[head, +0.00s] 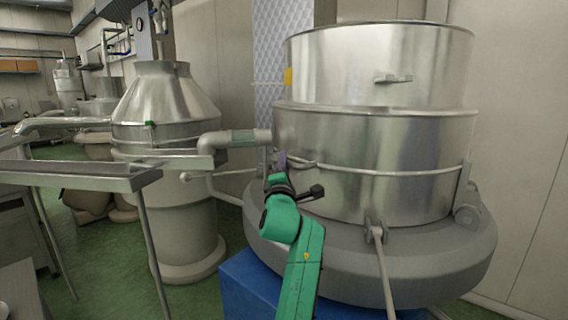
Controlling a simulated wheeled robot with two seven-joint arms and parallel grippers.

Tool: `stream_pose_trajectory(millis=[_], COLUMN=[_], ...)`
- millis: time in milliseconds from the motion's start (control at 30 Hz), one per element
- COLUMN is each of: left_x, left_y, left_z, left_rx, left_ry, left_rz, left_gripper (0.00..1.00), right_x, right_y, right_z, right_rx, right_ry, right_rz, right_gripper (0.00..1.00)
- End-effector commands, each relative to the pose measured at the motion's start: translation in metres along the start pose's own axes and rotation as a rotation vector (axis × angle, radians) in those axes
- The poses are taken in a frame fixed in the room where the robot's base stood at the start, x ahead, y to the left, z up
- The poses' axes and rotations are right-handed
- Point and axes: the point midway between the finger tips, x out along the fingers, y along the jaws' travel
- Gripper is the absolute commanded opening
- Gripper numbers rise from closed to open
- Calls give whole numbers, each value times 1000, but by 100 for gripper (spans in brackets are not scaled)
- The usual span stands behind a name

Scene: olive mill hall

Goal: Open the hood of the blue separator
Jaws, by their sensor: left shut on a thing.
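The separator with the blue base (246,291) stands at the right. Its hood is a large steel drum (370,135) with a narrower upper part, resting on a wide grey rounded body (440,262). A thin rail (395,173) runs around the lower drum. My left gripper (281,162), on a green arm, reaches up to the left front of the drum. It is shut at the left end of the rail; its fingers are small here and the exact grip is partly hidden. The hood looks level and down. My right gripper is not in view.
A steel pipe (236,139) meets the drum's left side just above my gripper. A second steel vessel (165,110) stands left of it. A metal trough (85,175) on legs crosses the left foreground. Green floor (110,255) shows between them.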

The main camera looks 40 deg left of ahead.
Motion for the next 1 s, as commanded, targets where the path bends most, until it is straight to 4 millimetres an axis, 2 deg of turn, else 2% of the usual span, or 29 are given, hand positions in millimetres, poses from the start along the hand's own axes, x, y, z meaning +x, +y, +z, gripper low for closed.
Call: stream_pose_trajectory(millis=[400, 1000], left_x=[0, 0], left_y=[3, 4], left_z=[-1, -1], left_rx=[0, 0], left_ry=[1, 2], left_rz=[6, 8], left_gripper=[0, 0], right_x=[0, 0], right_y=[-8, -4], right_z=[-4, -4], right_rx=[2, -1], right_ry=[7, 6], right_rz=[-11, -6], right_gripper=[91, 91])
